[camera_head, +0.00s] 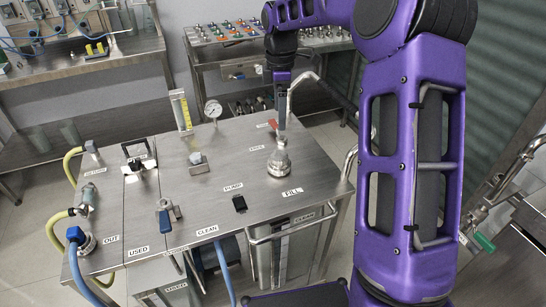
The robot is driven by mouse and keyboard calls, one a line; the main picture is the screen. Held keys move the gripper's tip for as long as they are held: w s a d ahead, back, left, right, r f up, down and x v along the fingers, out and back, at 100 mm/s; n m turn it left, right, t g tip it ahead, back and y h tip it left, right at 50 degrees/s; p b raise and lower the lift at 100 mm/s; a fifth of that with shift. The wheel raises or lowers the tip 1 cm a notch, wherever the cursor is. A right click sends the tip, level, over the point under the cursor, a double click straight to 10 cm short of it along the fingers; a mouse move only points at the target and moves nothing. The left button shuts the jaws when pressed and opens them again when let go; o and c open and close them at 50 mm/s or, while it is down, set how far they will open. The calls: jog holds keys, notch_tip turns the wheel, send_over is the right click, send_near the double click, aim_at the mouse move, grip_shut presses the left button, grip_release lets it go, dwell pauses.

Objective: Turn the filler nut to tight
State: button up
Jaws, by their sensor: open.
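The filler nut (278,162) is a round, stepped metal fitting near the right side of the steel skid top, just behind the FILL label (292,191). My purple arm reaches in from the right, and my gripper (282,128) points down above and slightly behind the nut in the picture. The fingers look close to the nut's top, but I cannot tell whether they touch it. The gripper is open with nothing visible between the fingers. Any tight mark near the nut is too small to read.
A pressure gauge (213,109) and a yellow level gauge (181,111) stand at the back of the skid top. A bent metal pipe (303,84) rises close behind my gripper.

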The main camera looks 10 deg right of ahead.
aim_at(279, 156)
notch_tip(279, 156, down, 17)
jog(key=b, duration=0.3)
jog(key=shift+f, duration=0.15)
jog(key=shift+c, duration=0.2)
jog(key=c, duration=1)
